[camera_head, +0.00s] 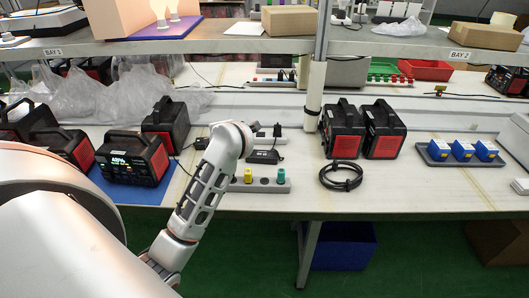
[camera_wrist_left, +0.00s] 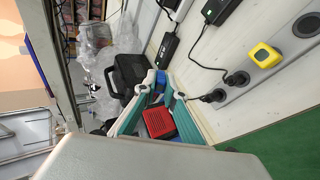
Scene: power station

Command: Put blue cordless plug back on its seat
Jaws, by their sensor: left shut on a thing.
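My left gripper (camera_wrist_left: 160,85) shows in the left wrist view, with teal fingers shut on a small blue plug (camera_wrist_left: 160,76) at their tips. The plug is partly covered by the fingers, and its shape is hard to tell. In the head view my arm hides the gripper and the plug. A grey socket strip (camera_head: 236,186) lies near the table's front edge, with a yellow plug (camera_head: 248,176) and a teal plug (camera_head: 281,176) standing on it. In the wrist view the strip (camera_wrist_left: 280,77) lies right of the gripper, apart from it. My right gripper is out of view.
Red-and-black power stations (camera_head: 136,157) stand left on a blue mat, and two more (camera_head: 345,130) stand right of the post (camera_head: 315,90). Chargers (camera_head: 264,157) lie behind the strip.

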